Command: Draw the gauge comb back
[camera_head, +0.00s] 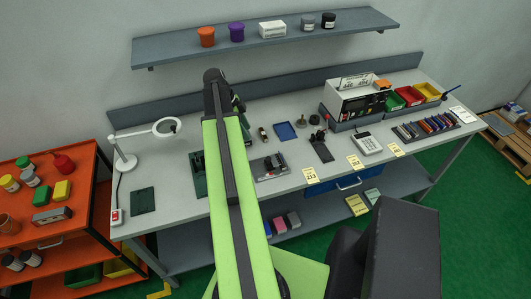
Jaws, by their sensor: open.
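I cannot tell for sure which thing is the gauge comb. A small grey fixture (271,168) with dark upright parts sits near the bench's front edge, just right of my arm. A dark stand (321,148) with a raised plate is farther right. My green arm reaches over the bench, and my gripper (238,108) is at its far end, small and dark and partly hidden by the arm. It is open, and I see nothing held. It is above the back half of the bench, behind and left of the fixture.
The grey bench (228,205) has a magnifier lamp (124,158) at left and a white instrument (355,98) at right. A calculator (367,143), coloured bins (412,96) and a rack of coloured pieces (425,126) stand right. A shelf (170,50) hangs above. An orange cart (85,215) stands left.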

